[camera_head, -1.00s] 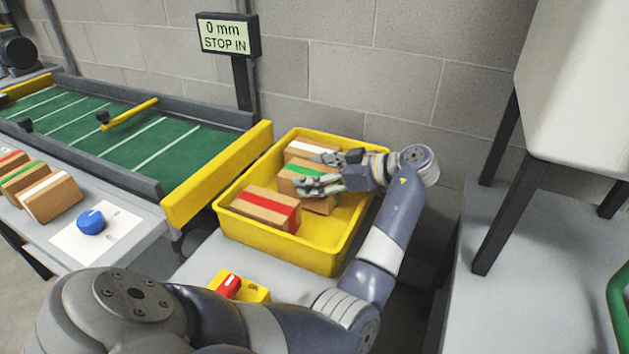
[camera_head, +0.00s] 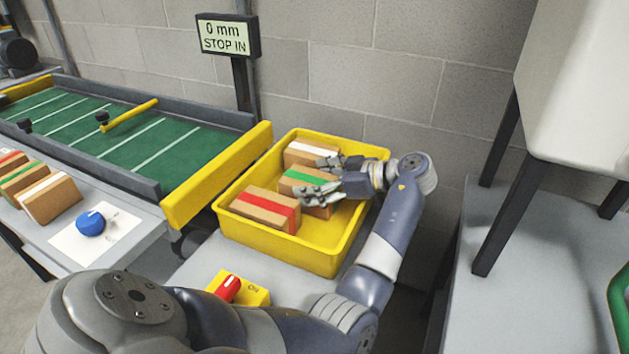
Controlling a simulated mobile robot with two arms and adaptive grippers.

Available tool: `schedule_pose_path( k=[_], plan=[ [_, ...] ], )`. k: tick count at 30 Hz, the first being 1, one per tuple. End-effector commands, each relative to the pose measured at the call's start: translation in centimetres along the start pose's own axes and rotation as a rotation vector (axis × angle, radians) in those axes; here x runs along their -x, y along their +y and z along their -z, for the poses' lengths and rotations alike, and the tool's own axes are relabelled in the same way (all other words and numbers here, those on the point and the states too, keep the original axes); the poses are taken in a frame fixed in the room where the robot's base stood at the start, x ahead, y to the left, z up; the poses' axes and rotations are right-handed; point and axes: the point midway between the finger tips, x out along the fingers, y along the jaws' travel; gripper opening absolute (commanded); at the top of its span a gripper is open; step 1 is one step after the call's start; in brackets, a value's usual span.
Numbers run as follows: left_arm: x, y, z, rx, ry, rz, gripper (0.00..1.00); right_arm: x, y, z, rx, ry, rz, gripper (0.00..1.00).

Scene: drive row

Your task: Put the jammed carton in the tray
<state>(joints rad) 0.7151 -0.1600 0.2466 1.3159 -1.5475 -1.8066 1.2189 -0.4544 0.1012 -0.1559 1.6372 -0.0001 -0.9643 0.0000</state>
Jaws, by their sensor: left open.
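The yellow tray (camera_head: 345,262) stands on a grey table and holds three cartons. A carton with a red band (camera_head: 258,208) lies at its front left. A carton with a green band (camera_head: 297,178) lies in the middle. A carton with a white band (camera_head: 306,152) lies at the back. Nothing marks one of them as jammed, and no carton shows on the green belt. My right gripper is not in view.
The green conveyor (camera_head: 140,142) with a yellow bar (camera_head: 130,115) ends left of the tray. A sign (camera_head: 228,36) reads "0 mm STOP IN". Several cartons (camera_head: 48,197) and a blue knob (camera_head: 91,223) sit at left. A red switch (camera_head: 228,287) on a yellow box is in front.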

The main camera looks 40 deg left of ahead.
Motion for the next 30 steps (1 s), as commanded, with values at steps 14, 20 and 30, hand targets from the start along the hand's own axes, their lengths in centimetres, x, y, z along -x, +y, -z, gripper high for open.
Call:
schedule_pose_path(
  k=[14,20,30],
  plan=[
    [7.7,0.1,0.1,-0.001,-0.002,-0.003,0.88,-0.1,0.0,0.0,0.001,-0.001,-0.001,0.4],
    [10.8,0.1,0.1,0.001,-0.001,-0.001,0.88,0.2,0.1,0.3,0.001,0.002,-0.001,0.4],
    [12.1,0.0,0.1,0.001,0.001,0.0,0.88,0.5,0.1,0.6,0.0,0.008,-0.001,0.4]
  ],
)
